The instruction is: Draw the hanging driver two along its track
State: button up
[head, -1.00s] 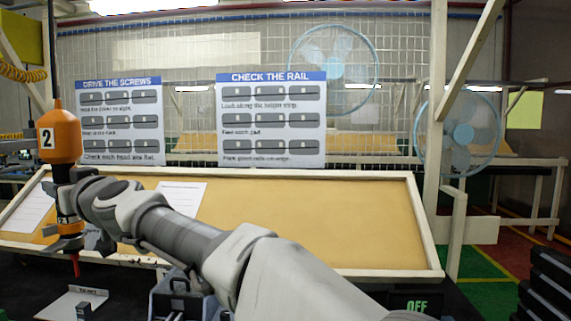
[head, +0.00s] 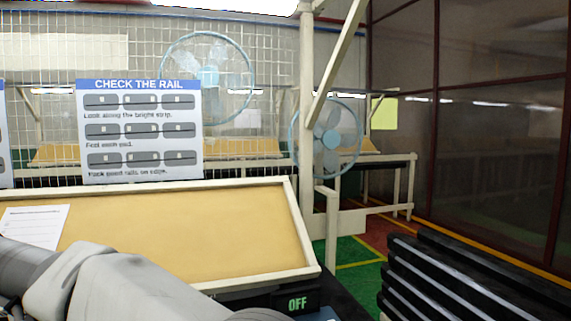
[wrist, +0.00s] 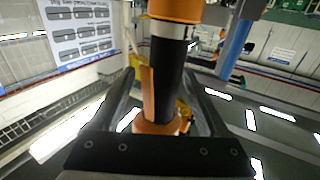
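The hanging driver shows in the wrist view as a black barrel (wrist: 169,75) with an orange part (wrist: 178,9) and a pale band above it. A narrow orange strip runs along the barrel's left side. My gripper (wrist: 160,75) has one dark finger on each side of the barrel. Whether both fingers press on it is not clear. The driver and my gripper are outside the head view, where only part of my arm shows at lower left. The track is not clearly visible in either view.
A tilted tan board (head: 190,235) with a pale frame lies in front, bearing a paper sheet (head: 35,224). A pale post (head: 306,120) and blue fans stand behind it. Stacked black crates (head: 465,280) are at lower right. An OFF display (head: 298,304) sits under the board.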

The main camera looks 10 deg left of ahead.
jog(key=shift+f, duration=0.15)
jog(key=shift+w+d+b, duration=0.15)
jog(key=shift+d+b, duration=0.2)
jog(key=shift+b, duration=0.05)
jog(key=w+d+b, duration=0.1)
jog(key=d+b, duration=1)
jog(key=d, duration=0.5)
jog(key=shift+d, duration=0.35)
